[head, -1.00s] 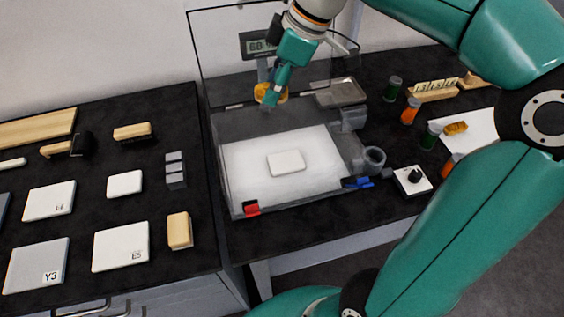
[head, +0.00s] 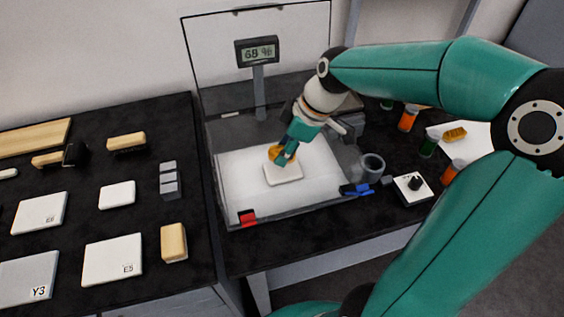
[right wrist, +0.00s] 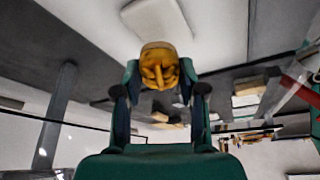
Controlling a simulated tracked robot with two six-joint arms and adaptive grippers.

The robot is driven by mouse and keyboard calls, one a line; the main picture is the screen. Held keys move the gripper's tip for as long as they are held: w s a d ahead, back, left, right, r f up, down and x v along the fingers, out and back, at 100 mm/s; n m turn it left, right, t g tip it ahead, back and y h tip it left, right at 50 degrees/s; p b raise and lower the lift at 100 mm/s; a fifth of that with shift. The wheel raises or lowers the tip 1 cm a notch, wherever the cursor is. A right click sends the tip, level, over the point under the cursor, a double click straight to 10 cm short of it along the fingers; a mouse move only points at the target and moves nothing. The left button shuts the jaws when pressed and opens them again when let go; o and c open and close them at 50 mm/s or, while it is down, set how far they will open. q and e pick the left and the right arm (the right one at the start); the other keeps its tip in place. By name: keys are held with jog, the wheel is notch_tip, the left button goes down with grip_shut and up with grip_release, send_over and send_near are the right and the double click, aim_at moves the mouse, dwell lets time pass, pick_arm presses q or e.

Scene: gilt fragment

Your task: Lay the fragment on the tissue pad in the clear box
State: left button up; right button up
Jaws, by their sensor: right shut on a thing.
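The gilt fragment (head: 275,152) is a small golden, carved-looking piece. My right gripper (head: 284,157) is shut on it, reaching down inside the clear box (head: 335,205). The tissue pad (head: 284,175) is a small white rounded slab on the box's white floor. In the head view the fragment overlaps the pad's back edge; I cannot tell whether it touches. In the right wrist view the fragment (right wrist: 158,66) sits between both fingers, with the pad (right wrist: 157,20) beyond it. My left gripper is not in view.
The clear lid (head: 220,70) stands open behind the box, near a humidity display (head: 257,51) on a post. A grey cup (head: 372,166) and white knob box (head: 412,187) stand right. Labelled white slabs lie left.

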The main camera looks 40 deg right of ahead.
aim_at(285, 169)
jog(key=shift+f, duration=2)
jog(key=shift+f+b, duration=0.15)
jog(key=shift+b, duration=0.15)
jog(key=o, duration=0.9)
jog(key=shift+o, duration=0.2)
jog(key=v, duration=1.2)
jog(key=shift+p, duration=0.4)
jog(key=shift+s+r, duration=0.1)
jog(key=shift+r, duration=0.1)
